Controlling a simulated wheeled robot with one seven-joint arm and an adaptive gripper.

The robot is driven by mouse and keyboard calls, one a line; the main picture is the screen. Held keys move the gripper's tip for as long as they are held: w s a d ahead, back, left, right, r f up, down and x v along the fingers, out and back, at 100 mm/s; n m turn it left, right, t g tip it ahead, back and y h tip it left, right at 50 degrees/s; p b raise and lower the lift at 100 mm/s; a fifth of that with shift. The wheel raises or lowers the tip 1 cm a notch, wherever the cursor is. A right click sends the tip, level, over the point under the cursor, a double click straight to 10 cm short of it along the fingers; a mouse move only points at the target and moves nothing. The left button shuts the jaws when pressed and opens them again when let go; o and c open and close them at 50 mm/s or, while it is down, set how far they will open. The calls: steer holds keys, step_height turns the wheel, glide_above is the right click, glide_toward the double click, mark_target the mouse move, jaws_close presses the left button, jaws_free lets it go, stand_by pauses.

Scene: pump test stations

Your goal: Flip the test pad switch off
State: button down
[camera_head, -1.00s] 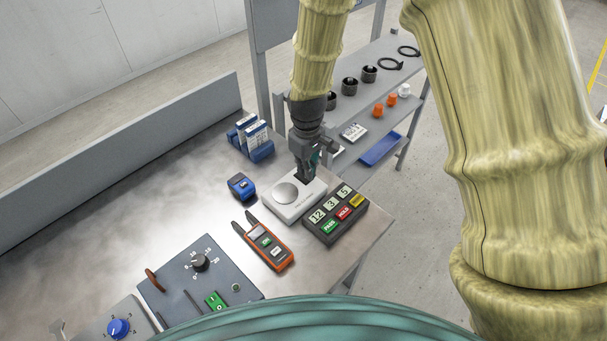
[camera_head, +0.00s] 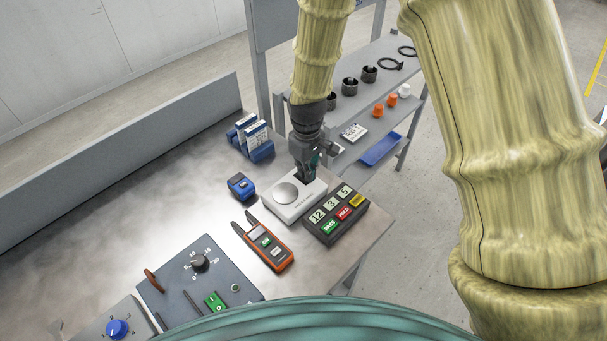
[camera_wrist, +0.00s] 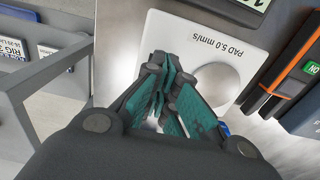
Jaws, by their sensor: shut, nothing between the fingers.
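The test pad (camera_head: 299,206) is a white box with a round silver disc on top, on the metal bench. In the wrist view the pad (camera_wrist: 200,45) shows the label "PAD 5.0 mm/s" beside the disc. My gripper (camera_head: 306,178) is shut and empty, pointing down at the pad's far end. In the wrist view my gripper's teal fingers (camera_wrist: 165,85) are together over the pad beside the disc. The pad's switch cannot be made out; the fingers cover that end. I cannot tell if the fingertips touch the pad.
A dark box with number displays and coloured buttons (camera_head: 334,215) stands right beside the pad. An orange handheld meter (camera_head: 263,247), a blue device (camera_head: 241,187) and a blue holder with booklets (camera_head: 262,150) are nearby. A control panel (camera_head: 180,281) lies at the front left.

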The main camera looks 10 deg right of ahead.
steer(key=shift+f, duration=0.1)
steer(key=shift+r+p, duration=2.85)
steer(key=shift+r, duration=0.65)
